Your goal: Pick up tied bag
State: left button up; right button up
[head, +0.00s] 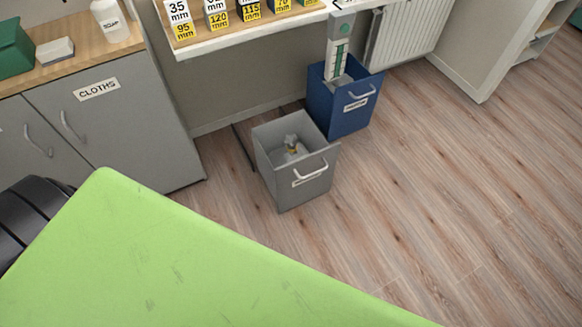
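The tied bag (291,150) sits down inside a grey open-topped bin (306,188) in the head view. It is whitish, with a gathered neck and a yellowish tie around it. The neck stands up near the middle of the opening, below or about level with the rim. The bin's walls hide the lower part of the bag. The bin has a pale handle and a label on its front. Neither of my grippers shows in the view.
A blue bin (345,108) stands just behind and right of the grey one. A shelf (225,42) with numbered boxes overhangs behind. A grey cabinet (125,120) labelled CLOTHS stands left. A large green surface (170,260) fills the lower left. Wooden floor (450,190) is clear to the right.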

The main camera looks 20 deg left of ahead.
aim_at(293, 150)
jog(key=i+l+u, duration=0.1)
jog(key=u, duration=0.35)
jog(key=i+l+u, duration=0.15)
jog(key=u, duration=0.3)
jog(key=i+l+u, duration=0.15)
jog(key=u, duration=0.3)
jog(key=i+l+u, duration=0.1)
jog(key=l+u, duration=0.15)
jog(key=u, duration=0.2)
